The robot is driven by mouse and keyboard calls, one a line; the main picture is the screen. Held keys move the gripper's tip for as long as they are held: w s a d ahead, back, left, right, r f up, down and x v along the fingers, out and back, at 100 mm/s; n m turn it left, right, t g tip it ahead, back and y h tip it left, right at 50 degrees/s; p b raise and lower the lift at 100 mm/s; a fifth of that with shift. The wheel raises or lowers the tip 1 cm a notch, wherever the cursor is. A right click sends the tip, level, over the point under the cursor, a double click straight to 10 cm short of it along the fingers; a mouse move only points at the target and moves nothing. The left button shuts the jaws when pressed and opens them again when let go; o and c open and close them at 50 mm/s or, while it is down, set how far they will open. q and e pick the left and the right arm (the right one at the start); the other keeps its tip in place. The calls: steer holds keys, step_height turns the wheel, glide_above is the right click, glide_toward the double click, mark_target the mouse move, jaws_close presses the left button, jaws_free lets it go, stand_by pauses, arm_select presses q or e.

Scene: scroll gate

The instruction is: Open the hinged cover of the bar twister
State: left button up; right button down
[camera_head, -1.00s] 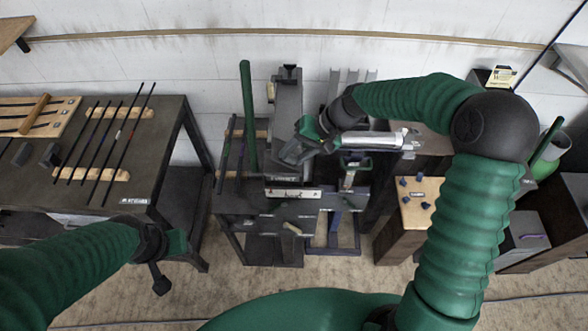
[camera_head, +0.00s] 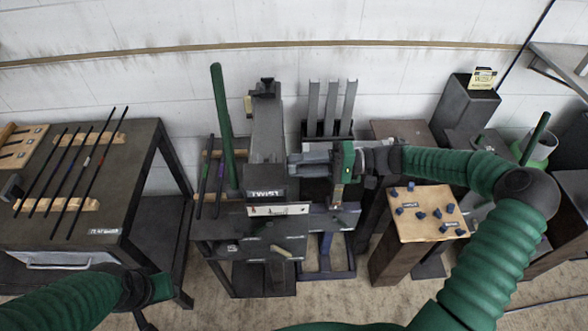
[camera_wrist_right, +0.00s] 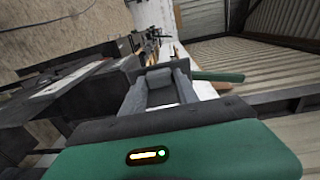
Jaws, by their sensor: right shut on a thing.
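The bar twister (camera_head: 267,133) stands in the middle of the head view, a tall grey machine with a "TWIST" label (camera_head: 264,193) on its front. I cannot clearly tell its hinged cover from the grey housing. My right gripper (camera_head: 294,166) points left at the machine's right side, its grey fingers touching or very near the housing. In the right wrist view its fingers (camera_wrist_right: 160,88) are shut around a small grey part, which I cannot identify for sure. My left gripper (camera_head: 158,288) hangs low at the left, away from the machine; its jaw opening is unclear.
A dark table (camera_head: 100,180) with several thin rods stands at the left. A green lever (camera_head: 222,125) rises left of the machine. At the right, a wooden board (camera_head: 420,225) with several blue knobs tops a cabinet. Grey upright channels (camera_head: 330,108) stand behind my right gripper.

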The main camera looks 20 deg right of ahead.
steer(key=shift+s+d+f+t+y+b, duration=0.15)
steer(key=shift+d+f+y+b, duration=0.1)
steer(key=shift+f+y+b, duration=0.25)
steer(key=shift+s+d+f+t+y+b, duration=0.15)
steer(key=shift+d+f+y+b, duration=0.15)
steer(key=shift+y+b, duration=0.3)
steer(key=c, duration=1.3)
jaws_free()
steer(key=o, duration=0.4)
steer(key=shift+r, duration=0.15)
steer(key=shift+d, duration=0.1)
